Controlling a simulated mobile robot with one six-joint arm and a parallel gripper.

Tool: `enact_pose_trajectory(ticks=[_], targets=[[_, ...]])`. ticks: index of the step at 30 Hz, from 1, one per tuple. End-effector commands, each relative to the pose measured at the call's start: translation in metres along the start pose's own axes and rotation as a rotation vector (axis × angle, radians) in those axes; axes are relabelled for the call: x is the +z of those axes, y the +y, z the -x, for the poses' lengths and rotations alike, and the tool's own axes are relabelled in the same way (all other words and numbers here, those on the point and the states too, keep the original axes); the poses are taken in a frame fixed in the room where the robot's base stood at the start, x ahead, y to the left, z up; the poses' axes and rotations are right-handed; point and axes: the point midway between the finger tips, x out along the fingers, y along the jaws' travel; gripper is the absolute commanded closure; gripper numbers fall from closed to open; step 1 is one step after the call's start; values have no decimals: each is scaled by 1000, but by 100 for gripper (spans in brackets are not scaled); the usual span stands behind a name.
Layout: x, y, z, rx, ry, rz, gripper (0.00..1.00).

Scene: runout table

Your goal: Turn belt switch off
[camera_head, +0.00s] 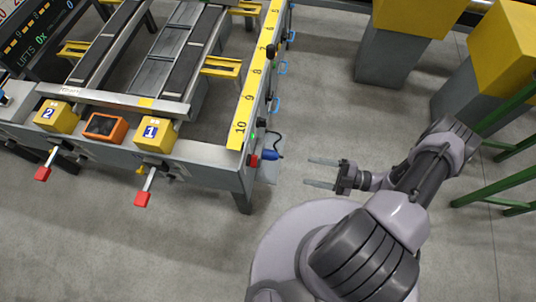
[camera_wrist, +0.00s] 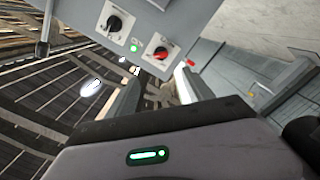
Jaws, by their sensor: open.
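In the wrist view a grey panel carries a black rotary knob (camera_wrist: 114,23) and a red rotary knob (camera_wrist: 160,53), each on a white plate. A lit green lamp (camera_wrist: 133,48) sits between them. The plate lettering is too small to read, so I cannot tell which knob is the belt switch. My gripper (camera_wrist: 154,88) is open and empty, with its fingertips near the red knob's edge of the panel. In the head view my gripper (camera_head: 308,172) points left at the table's end, with a visible gap to it.
The runout table (camera_head: 210,160) has a yellow number scale (camera_head: 251,85) along its right side. A blue connector (camera_head: 270,154) with a cable sticks out at the near right corner. Red-tipped levers (camera_head: 142,199) hang at the front.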

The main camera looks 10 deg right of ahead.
Motion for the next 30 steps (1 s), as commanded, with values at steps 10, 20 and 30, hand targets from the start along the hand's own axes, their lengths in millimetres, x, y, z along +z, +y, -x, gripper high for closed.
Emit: enact_pose_trajectory(ticks=[10,20,30], targets=[[-1,-4,-88,-3,8,-9,40],[-1,-3,-163,-3,4,-5,40],[-1,-2,-174,0,2,-3,40]])
